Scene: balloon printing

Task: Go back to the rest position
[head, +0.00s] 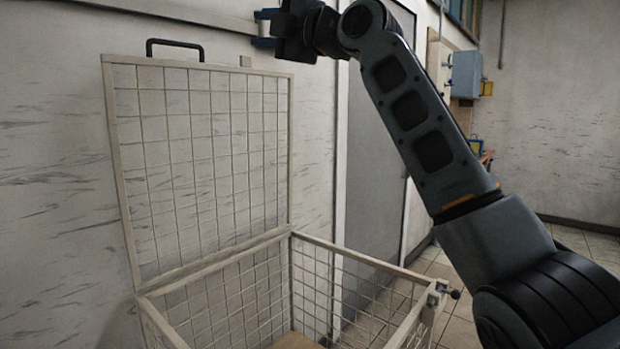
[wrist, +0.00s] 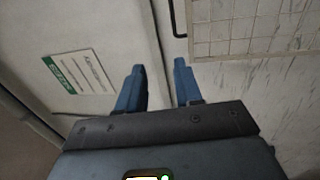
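My gripper (head: 260,29) is raised at the top of the head view, above and to the right of the lid's handle. Its two blue fingers are apart with nothing between them. The wrist view also shows my gripper (wrist: 160,66) open and empty, with the fingers pointing toward a pale wall or door. My arm reaches up from the lower right of the head view. No held object is visible.
A wire mesh crate (head: 365,258) stands below, its mesh lid (head: 205,150) upright against the wall, with a black handle (head: 175,43) on top. A brownish surface shows at its bottom. A grey door (head: 372,180) and blue-grey wall box (head: 466,75) stand behind.

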